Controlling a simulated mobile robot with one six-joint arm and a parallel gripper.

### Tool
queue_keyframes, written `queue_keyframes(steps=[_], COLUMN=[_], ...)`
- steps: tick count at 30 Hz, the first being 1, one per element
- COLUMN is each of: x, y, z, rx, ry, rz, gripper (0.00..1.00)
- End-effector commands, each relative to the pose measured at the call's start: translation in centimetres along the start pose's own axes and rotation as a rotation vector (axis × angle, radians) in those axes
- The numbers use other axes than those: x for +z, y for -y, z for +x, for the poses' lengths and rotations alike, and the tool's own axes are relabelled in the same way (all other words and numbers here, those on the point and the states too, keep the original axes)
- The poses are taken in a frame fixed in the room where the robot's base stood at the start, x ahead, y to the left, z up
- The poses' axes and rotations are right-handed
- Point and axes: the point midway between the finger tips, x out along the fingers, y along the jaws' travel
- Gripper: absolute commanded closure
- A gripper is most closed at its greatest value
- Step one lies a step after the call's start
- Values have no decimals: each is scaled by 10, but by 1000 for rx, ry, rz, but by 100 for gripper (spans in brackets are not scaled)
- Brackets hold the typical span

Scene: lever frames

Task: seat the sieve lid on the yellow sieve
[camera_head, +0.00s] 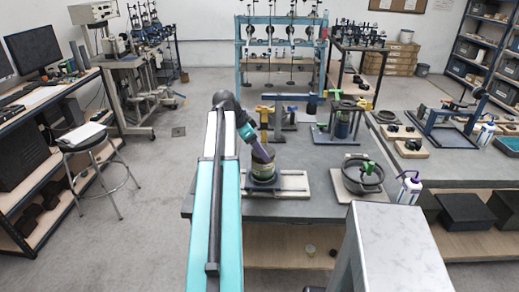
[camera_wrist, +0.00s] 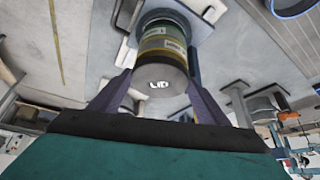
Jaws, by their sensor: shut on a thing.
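The sieve lid (camera_wrist: 160,80) is a grey disc marked "LID" and sits between the two purple fingers of my gripper (camera_wrist: 160,65). The yellow sieve (camera_wrist: 163,42) shows just beyond the lid, in line with it, as a banded cylinder with a label. I cannot tell whether a thin gap is left between them. In the head view my gripper (camera_head: 262,153) points down over the yellow sieve (camera_head: 263,169), which stands upright on a dark round base (camera_head: 263,186) on the bench. The lid is mostly hidden there by the fingers.
A pale board (camera_head: 294,184) lies under the dark base. A dark pan with a green item (camera_head: 362,174) stands to the right, with a white bottle (camera_head: 409,187) beyond it. Yellow-topped stands (camera_head: 268,118) are behind the sieve. Bare bench (camera_head: 310,208) lies in front.

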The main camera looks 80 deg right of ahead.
Motion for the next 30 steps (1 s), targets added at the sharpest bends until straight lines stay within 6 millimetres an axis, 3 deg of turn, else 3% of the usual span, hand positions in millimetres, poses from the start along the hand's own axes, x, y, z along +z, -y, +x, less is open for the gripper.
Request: queue_keyframes(steps=[23,24,27,30], x=[4,4,3,3], y=[0,0,0,1], z=[6,5,5,5], rx=[-1,-1,-1,-3], ry=[0,-1,-1,-1], rz=[0,0,-1,-1], gripper=[57,27,10,9])
